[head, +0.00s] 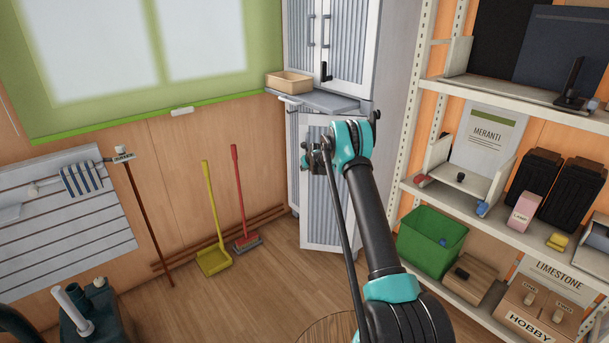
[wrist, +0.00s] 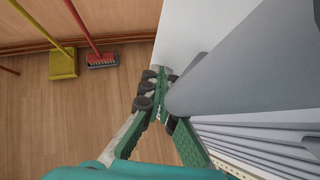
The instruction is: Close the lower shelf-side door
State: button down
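The lower shelf-side door (head: 317,226) is a pale, ribbed panel at the cabinet's lower right, standing open and angled out over the floor. The other lower door (head: 292,133) looks closed, partly covered by the open one. My gripper (head: 312,157) is in front of the open door's upper part, below the grey ledge (head: 322,101); contact is unclear. In the wrist view my gripper (wrist: 162,80) has its green fingers converging, tips close together and nothing seen between them. A rounded grey surface (wrist: 240,75) hides part of the right finger. My arm covers the door's right part.
A wooden tray (head: 289,82) sits on the ledge. Open shelves (head: 490,215) with a green crate (head: 428,243) stand close on the right. A yellow dustpan (head: 214,259) and red broom (head: 246,242) lean on the left wall.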

jog(key=shift+w+d+m+h, duration=0.2)
jog(key=shift+w+m+h, duration=0.15)
jog(key=shift+w, duration=0.6)
jog(key=d+v, duration=0.1)
jog(key=v, duration=1)
jog(key=s+d+r+n+g, duration=0.15)
jog(key=s+r+n, duration=0.35)
jog(key=s, duration=0.5)
jog(key=s+d+r+n, duration=0.2)
jog(key=s+n, duration=0.4)
jog(key=s, duration=0.5)
jog(key=s+d+r+n+g, duration=0.1)
jog(key=s+r+n, duration=0.4)
jog(key=s, duration=0.5)
jog(key=s+d+f+n, duration=0.1)
jog(key=s+n, duration=0.4)
jog(key=s, duration=0.6)
jog(key=s+d+f+n+g+h, duration=0.1)
jog(key=s+f+n, duration=0.3)
jog(key=s, duration=0.8)
jog(key=s+d+f+n+g+h, duration=0.1)
jog(key=s+d+f+n, duration=0.1)
jog(key=s+n, duration=0.6)
jog(key=s, duration=0.3)
jog(key=shift+s+f, duration=0.15)
jog(key=shift+f, duration=0.15)
